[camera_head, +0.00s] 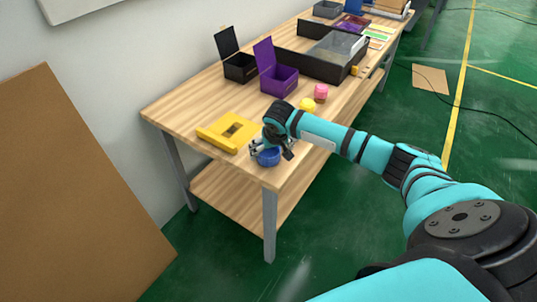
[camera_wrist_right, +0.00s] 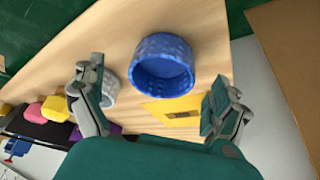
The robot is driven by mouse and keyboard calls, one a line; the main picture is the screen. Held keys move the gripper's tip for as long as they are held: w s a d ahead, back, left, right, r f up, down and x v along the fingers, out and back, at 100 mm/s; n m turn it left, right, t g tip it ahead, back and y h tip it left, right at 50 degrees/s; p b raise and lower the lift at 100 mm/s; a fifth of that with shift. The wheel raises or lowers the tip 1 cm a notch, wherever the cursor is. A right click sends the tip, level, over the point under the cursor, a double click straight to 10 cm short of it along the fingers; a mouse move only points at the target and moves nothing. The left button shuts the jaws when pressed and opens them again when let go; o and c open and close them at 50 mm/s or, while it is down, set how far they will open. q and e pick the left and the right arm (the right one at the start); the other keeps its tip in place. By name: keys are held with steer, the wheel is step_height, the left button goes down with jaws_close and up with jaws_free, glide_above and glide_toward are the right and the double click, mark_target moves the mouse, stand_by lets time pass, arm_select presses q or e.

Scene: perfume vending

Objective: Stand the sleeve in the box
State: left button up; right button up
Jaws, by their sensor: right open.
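A blue, round, open-topped piece with a patterned wall, probably the sleeve, stands on the table's near corner in the head view (camera_head: 267,157) and wrist view (camera_wrist_right: 164,66). My right gripper (camera_head: 271,147) is over it, fingers open and empty. In the wrist view the gripper (camera_wrist_right: 158,102) has the blue piece ahead, between the lines of its fingers, apart from both. A pale grey round piece (camera_wrist_right: 109,90) is partly hidden behind one finger. Two open boxes with raised lids, black (camera_head: 240,68) and purple (camera_head: 279,82), stand farther back; I cannot tell which is meant. My left gripper is out of view.
A yellow block with a cut-out (camera_head: 226,132) lies left of the gripper. Yellow (camera_head: 307,105) and pink (camera_head: 321,93) pieces stand behind my right arm. A large black tray (camera_head: 309,62) lies beyond the purple box. The wooden table's (camera_head: 185,107) left front is clear.

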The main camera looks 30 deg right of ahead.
mark_target(268, 156)
steer(key=x, duration=0.4)
steer(key=shift+w+a, duration=0.15)
steer(key=shift+w, duration=0.15)
steer(key=shift+c, duration=0.4)
steer(key=shift+s, duration=0.1)
steer(key=c, duration=0.7)
steer(key=shift+c, duration=0.6)
